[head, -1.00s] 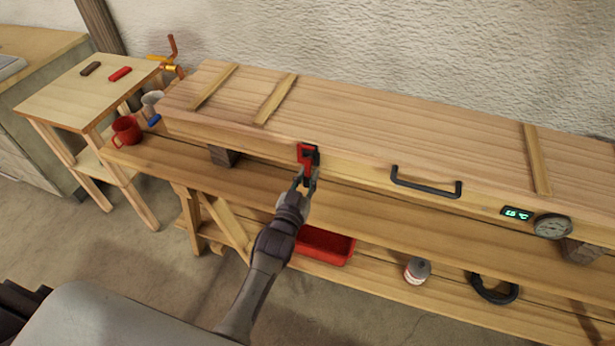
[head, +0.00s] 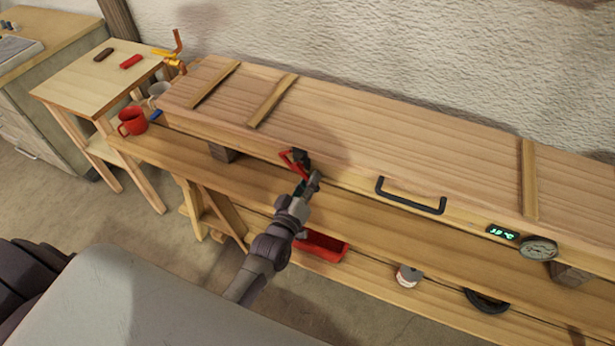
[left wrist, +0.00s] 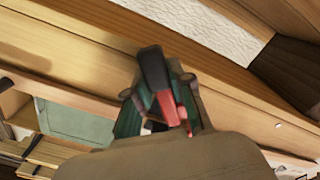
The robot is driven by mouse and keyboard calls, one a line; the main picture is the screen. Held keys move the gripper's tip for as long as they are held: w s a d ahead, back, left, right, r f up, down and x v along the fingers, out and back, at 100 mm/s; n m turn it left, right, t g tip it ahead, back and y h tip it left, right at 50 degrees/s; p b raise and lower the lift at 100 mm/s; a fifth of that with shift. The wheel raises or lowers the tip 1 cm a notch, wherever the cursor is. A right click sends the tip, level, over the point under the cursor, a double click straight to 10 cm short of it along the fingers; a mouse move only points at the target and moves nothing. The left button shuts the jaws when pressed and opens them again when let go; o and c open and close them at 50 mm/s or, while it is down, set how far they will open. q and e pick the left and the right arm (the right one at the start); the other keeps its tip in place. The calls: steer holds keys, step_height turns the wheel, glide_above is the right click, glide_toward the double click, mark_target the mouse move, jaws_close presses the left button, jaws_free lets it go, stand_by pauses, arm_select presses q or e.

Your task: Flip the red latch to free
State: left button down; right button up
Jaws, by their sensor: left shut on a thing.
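The red latch (head: 289,161) sits on the front of the long wooden box (head: 400,130), left of the black handle, beside a small black part (head: 301,156). Its red lever now lies slanted. My left gripper (head: 307,181) is at the latch, its fingers shut on it. In the left wrist view the red of the latch (left wrist: 170,108) shows between the fingers, with a black piece in front of it. The fingers hide part of the latch. My right gripper is not in view.
A black handle (head: 410,197), a green display (head: 502,232) and a dial gauge (head: 538,248) are on the box front. A red mug (head: 132,121) stands at the bench's left end. A red tray (head: 320,247) lies on the shelf below.

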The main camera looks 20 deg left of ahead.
mark_target(320, 168)
arm_select(q)
steer(key=shift+d+r+n, duration=0.2)
steer(key=shift+n, duration=0.3)
steer(key=shift+d+r+n, duration=0.25)
steer(key=shift+r+n, duration=0.1)
steer(key=shift+n, duration=0.55)
steer(key=n, duration=0.1)
steer(key=r+n, duration=0.1)
steer(key=n, duration=0.1)
steer(key=shift+d+p, duration=0.25)
steer(key=shift+p, duration=0.15)
steer(key=shift+d+r+n, duration=0.1)
steer(key=shift+r+n, duration=0.3)
steer(key=shift+n, duration=0.6)
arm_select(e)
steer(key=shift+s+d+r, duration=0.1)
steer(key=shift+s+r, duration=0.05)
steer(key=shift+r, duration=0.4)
arm_select(q)
steer(key=c, duration=1)
jaws_free()
